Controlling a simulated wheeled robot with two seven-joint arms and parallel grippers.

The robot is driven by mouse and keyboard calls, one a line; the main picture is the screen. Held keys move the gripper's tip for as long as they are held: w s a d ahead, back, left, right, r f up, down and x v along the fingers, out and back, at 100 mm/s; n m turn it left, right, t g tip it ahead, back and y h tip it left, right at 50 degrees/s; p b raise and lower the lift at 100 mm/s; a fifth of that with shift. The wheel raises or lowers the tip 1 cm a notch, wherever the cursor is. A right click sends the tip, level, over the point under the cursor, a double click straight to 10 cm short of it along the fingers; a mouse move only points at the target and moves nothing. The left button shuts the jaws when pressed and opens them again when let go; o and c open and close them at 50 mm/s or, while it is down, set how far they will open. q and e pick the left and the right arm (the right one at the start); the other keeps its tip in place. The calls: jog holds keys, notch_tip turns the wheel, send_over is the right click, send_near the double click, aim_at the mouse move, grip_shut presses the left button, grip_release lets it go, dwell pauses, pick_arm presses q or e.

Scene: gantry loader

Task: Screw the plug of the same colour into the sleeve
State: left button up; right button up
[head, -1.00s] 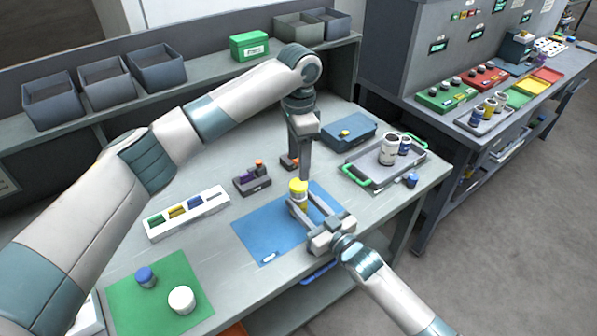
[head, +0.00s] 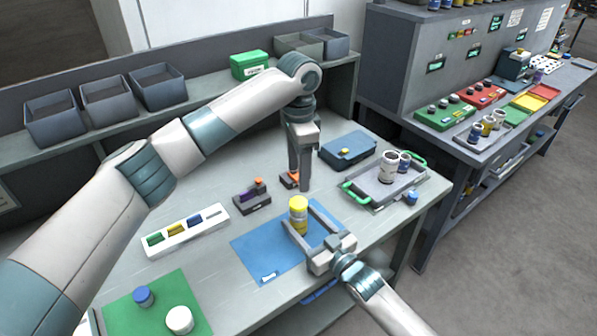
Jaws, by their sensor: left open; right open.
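A yellow plug (head: 298,203) sits on top of a yellow sleeve (head: 298,225), which stands upright on the blue mat (head: 262,249). I cannot tell how deep the plug is in the sleeve. My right gripper (head: 298,214) is open, with one finger on each side of the sleeve. My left gripper (head: 299,183) is open and empty, just above and behind the plug in the picture. On the green mat (head: 185,298) are a blue plug-like piece (head: 144,296) and a white round piece (head: 180,320).
A white rack (head: 186,233) with coloured pieces and a dark block (head: 252,200) lie left of the mat. A blue box (head: 348,150) stands behind. Bins line the back shelf.

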pick_arm(q)
jog(key=shift+f, duration=0.1)
pick_arm(e)
jog(key=shift+s+d, duration=0.1)
pick_arm(q)
notch_tip(320, 180, down, 4)
jog(key=b, duration=0.4)
jog(key=shift+f, duration=0.15)
pick_arm(e)
jog(key=v, duration=1.7)
